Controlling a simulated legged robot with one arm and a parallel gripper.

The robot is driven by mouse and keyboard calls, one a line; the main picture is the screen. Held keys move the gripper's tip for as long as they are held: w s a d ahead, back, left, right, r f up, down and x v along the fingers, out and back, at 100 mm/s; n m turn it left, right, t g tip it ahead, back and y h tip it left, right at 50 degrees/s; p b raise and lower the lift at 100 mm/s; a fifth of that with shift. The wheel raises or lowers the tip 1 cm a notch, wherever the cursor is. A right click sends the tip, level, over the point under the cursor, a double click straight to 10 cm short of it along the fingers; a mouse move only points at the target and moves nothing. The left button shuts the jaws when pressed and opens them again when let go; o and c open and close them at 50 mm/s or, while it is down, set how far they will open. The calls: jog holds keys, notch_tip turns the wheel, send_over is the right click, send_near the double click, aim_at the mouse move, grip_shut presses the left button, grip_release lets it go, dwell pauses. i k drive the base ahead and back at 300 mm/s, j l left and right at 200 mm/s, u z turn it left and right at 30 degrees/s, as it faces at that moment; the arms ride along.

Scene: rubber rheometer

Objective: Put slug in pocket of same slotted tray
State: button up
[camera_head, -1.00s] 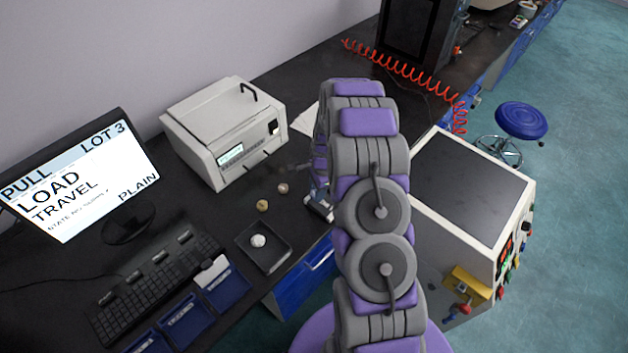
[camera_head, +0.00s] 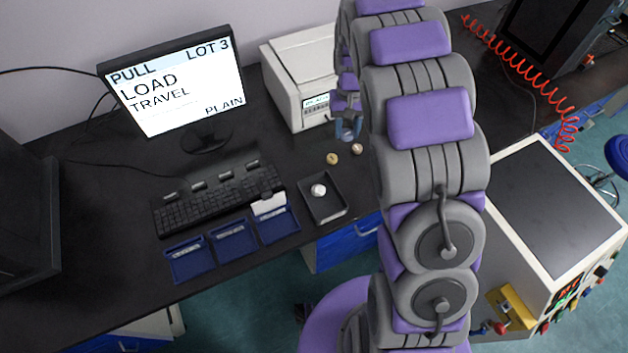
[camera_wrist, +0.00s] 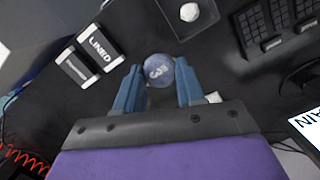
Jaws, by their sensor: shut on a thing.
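My gripper (camera_wrist: 158,92) points down over the black bench. It also shows small in the head view (camera_head: 348,128), in front of the white instrument. Its blue fingers are shut on a round blue-grey piece, the slug (camera_wrist: 159,70), with a white marking that looks like a 3. The slug is too small to make out in the head view. A shallow black tray (camera_head: 333,213) holds a white round piece (camera_head: 318,190); this white piece also shows in the wrist view (camera_wrist: 189,12). Three blue trays (camera_head: 232,240) with labels lie in a row at the bench's front edge. I cannot tell which is the slotted tray.
Two small round pieces, tan (camera_head: 332,159) and pinkish (camera_head: 357,148), lie near my gripper. A keyboard (camera_head: 215,205), a monitor (camera_head: 175,85) and a white instrument (camera_head: 295,80) stand on the bench. Two labelled blocks (camera_wrist: 100,48) lie left in the wrist view.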

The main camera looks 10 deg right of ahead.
aim_at(277, 226)
jog(key=k+j+u, duration=0.15)
jog(key=k+u, duration=0.2)
jog(key=k, duration=0.2)
jog(key=u, duration=0.85)
